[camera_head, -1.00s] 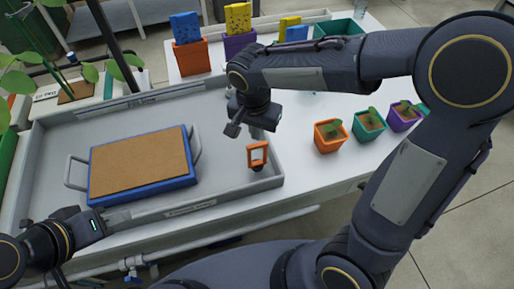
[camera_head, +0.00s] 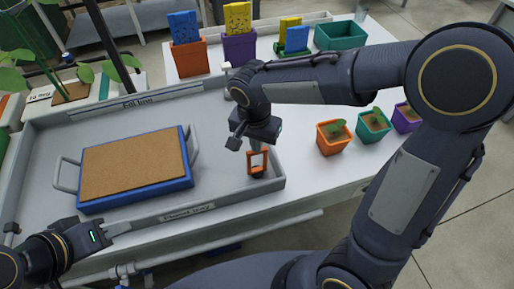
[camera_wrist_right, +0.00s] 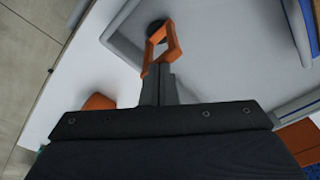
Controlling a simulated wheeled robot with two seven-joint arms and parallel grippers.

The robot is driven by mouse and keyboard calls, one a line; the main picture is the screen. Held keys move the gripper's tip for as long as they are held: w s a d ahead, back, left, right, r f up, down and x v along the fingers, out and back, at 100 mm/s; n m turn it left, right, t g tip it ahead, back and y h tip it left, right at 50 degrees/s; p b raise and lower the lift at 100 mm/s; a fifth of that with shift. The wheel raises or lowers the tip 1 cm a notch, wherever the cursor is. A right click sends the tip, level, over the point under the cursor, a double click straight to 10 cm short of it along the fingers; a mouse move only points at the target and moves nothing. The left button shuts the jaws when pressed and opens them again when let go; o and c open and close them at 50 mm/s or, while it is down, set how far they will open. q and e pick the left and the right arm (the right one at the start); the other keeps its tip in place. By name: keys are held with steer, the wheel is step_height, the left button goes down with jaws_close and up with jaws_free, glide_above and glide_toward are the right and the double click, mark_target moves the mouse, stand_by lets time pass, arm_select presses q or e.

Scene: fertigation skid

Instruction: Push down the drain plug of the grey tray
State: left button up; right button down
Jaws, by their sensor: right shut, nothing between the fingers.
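The drain plug (camera_head: 258,162), an orange loop handle on a black base, stands in the right front corner of the grey tray (camera_head: 217,209). In the right wrist view the orange handle (camera_wrist_right: 176,42) rises from the round black base. My right gripper (camera_head: 252,144) is shut and empty, pointing down at the top of the handle. In the wrist view its closed fingertips (camera_wrist_right: 158,70) overlap the handle's near end; I cannot tell if they touch. My left gripper (camera_head: 118,228) is by the tray's front rim, empty; its jaw opening is unclear.
A blue tray with a brown board (camera_head: 132,165) and grey handles sits in the grey tray, left of the plug. Potted seedlings (camera_head: 333,137) stand on the white table to the right. Orange (camera_head: 188,56) and purple (camera_head: 239,48) pots stand behind. The tray floor around the plug is clear.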

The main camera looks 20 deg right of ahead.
steer(key=shift+f+b, duration=0.4)
steer(key=shift+f, duration=0.5)
steer(key=shift+s+f, duration=0.35)
steer(key=shift+s, duration=0.05)
steer(key=shift+b, duration=0.3)
steer(key=shift+s, duration=0.1)
step_height(320, 180, up, 8)
steer(key=s+a, duration=0.2)
steer(key=shift+s+a+r+p, duration=0.15)
steer(key=shift+a+r+p, duration=0.1)
steer(key=shift+a+p, duration=0.15)
steer(key=shift+d, duration=0.1)
